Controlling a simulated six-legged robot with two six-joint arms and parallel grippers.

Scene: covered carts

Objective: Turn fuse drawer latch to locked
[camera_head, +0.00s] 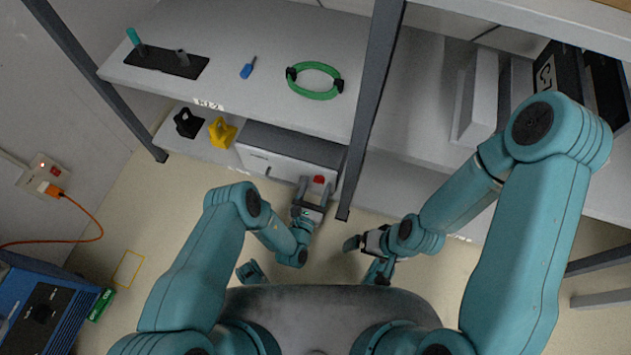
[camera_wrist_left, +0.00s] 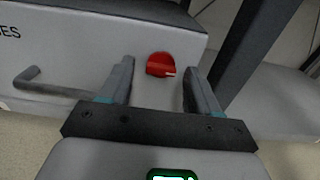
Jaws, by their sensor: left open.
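The fuse drawer (camera_head: 280,156) is a pale-fronted box with a dark top under the shelf. Its red latch knob (camera_head: 319,179) is at the right end of the front. In the left wrist view the red latch (camera_wrist_left: 160,65) is round with a pale mark pointing right. My left gripper (camera_head: 314,188) is open in front of the latch, and in the left wrist view its fingers (camera_wrist_left: 158,82) stand on either side of the latch, apart from it. A grey handle (camera_wrist_left: 52,84) is to the left. My right gripper (camera_head: 352,244) is low at centre right; its finger gap is unclear.
The shelf (camera_head: 235,92) above holds a green ring (camera_head: 314,80), a blue tool (camera_head: 248,68) and a black holder (camera_head: 152,58). A dark post (camera_head: 372,95) stands just right of the drawer. Yellow (camera_head: 222,132) and black (camera_head: 187,122) items sit left of it.

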